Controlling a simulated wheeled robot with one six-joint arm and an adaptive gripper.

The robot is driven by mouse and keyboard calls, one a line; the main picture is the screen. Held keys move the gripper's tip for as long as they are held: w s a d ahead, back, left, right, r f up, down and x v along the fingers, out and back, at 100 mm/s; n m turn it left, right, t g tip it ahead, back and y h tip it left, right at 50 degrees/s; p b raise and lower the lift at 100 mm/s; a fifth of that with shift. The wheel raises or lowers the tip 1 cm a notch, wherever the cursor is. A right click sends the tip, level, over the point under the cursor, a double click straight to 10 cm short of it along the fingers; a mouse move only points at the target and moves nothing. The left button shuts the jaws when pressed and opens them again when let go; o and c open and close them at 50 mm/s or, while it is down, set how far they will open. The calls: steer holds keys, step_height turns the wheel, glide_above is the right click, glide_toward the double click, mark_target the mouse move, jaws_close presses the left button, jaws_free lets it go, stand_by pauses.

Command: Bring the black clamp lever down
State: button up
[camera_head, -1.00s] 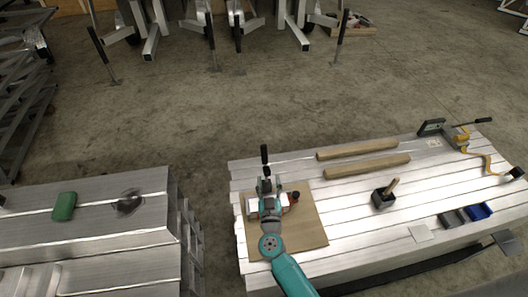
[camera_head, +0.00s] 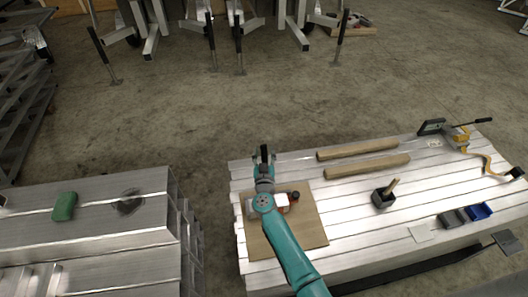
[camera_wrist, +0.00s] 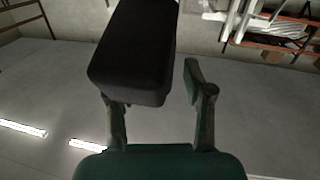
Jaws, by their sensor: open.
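The black clamp lever (camera_head: 264,151) stands upright at the far-left part of the right-hand aluminium bench, over a brown board. My gripper (camera_head: 264,160) is at the lever, with its fingers around the handle in the head view. In the wrist view the black handle (camera_wrist: 135,55) is large and close, in front of the left finger and hiding its tip. The right finger (camera_wrist: 194,82) stands apart from the handle with a gap. My gripper (camera_wrist: 160,90) is open. The clamp body (camera_head: 281,201) is mostly hidden under my arm; a dark and orange knob (camera_head: 294,195) shows beside it.
The brown board (camera_head: 305,232) lies under the clamp. Two wooden bars (camera_head: 362,167), a black box with a wooden handle (camera_head: 383,198), a blue bin (camera_head: 479,211) and a yellow tool (camera_head: 458,138) are to the right. A separate bench with a green block (camera_head: 64,206) is at left.

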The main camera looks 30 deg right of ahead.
steer(key=shift+w+d, duration=0.2)
steer(key=shift+w, duration=0.15)
jaws_close()
steer(key=shift+s, duration=0.15)
